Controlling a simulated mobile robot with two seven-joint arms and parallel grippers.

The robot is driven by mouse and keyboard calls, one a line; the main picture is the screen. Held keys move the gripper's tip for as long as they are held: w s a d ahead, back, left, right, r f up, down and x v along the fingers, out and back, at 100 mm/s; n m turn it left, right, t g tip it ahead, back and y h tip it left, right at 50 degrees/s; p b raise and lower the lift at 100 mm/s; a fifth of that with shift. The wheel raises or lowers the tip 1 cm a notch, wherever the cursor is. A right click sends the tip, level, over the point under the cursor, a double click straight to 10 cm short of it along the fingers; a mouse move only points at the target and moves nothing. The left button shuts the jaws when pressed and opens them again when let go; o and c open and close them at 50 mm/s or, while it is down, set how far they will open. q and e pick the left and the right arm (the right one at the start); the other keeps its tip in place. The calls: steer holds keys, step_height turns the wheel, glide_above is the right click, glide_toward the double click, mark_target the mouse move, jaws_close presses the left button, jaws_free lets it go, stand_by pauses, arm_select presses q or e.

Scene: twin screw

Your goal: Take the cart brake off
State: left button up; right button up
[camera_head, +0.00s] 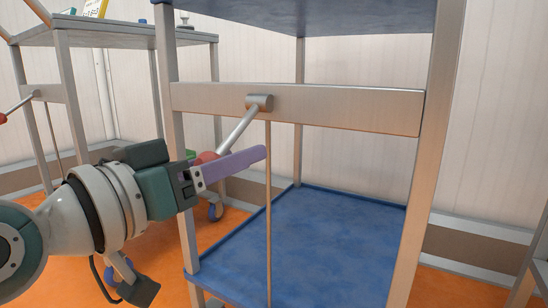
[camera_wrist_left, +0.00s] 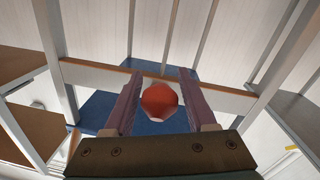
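The cart (camera_head: 295,107) has metal posts, a grey crossbar and blue shelves. Its brake lever (camera_head: 237,130) is a grey rod that slants down and left from a pivot on the crossbar. The lever ends in a red knob (camera_head: 206,158), which also shows in the left wrist view (camera_wrist_left: 160,101). My left gripper (camera_head: 252,157) is at the knob, with its purple fingers apart. In the left wrist view the knob lies between the fingers, with a gap at its left; contact at its right is unclear. My right gripper is not in view.
A second cart (camera_head: 120,38) stands at the left, with items on top and its own red-knobbed lever (camera_head: 20,103). A thin vertical rod (camera_head: 268,210) hangs below the pivot. The lower blue shelf (camera_head: 330,245) is empty. The floor (camera_head: 240,247) is orange.

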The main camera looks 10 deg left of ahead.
arm_select(q)
jaws_close()
stand_by(1.1)
